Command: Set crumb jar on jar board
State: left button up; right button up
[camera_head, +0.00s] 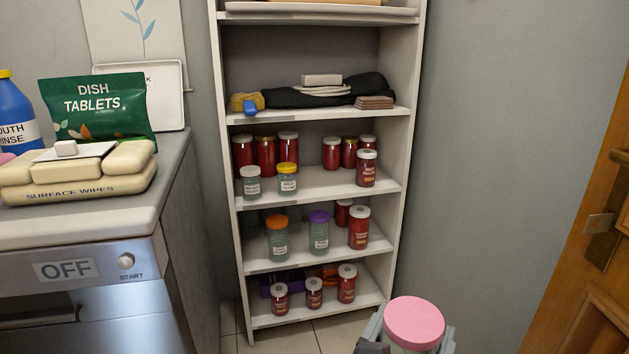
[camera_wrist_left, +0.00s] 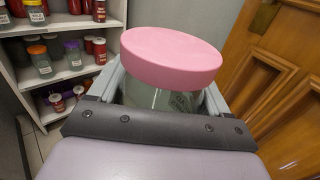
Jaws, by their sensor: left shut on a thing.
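A clear jar with a pink lid (camera_head: 414,322) is in my left gripper (camera_head: 406,346) at the bottom right of the head view. In the left wrist view the pink-lidded jar (camera_wrist_left: 170,60) stands between the two fingers, which are shut on it. Its label is partly hidden, so I cannot read it fully. The jar is in front of the shelf unit and apart from it. Several shelf boards carry jars: the upper jar shelf (camera_head: 320,184), the middle one (camera_head: 300,258) and the lowest one (camera_head: 322,312). I cannot tell which is the jar board. My right gripper is not in view.
Red jars and clear jars with white, yellow, orange (camera_head: 277,238) and purple lids (camera_head: 319,232) crowd the shelves. The upper jar shelf has bare room at its front middle. A counter (camera_head: 100,222) stands left, a wooden door (camera_head: 590,250) right.

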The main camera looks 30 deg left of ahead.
aim_at(324, 187)
jog(key=i+j+z, duration=0.25)
jog(key=i+j, duration=0.6)
